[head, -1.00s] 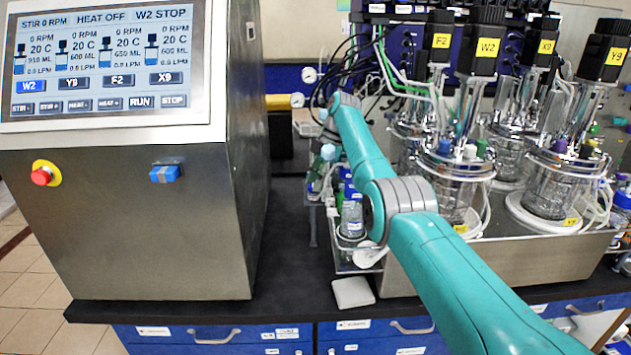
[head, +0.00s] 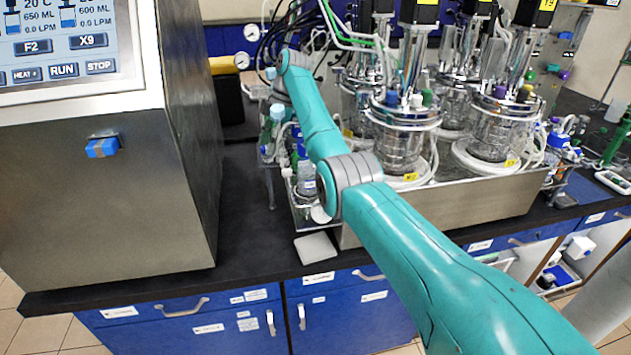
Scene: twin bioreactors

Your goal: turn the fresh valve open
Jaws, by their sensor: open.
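I cannot make out the fresh valve in the head view. Two white round gauges, one of them a pressure gauge (head: 242,60), stand at the back, left of my arm, near dark tubing.
Glass bioreactors (head: 403,140) stand on a steel tray base (head: 450,212) right of my arm. A steel control cabinet (head: 110,215) with a screen (head: 62,42) stands at left. Bottles (head: 306,178) crowd beside the arm. Bare black bench (head: 245,240) shows between cabinet and tray, near a white pad (head: 316,247).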

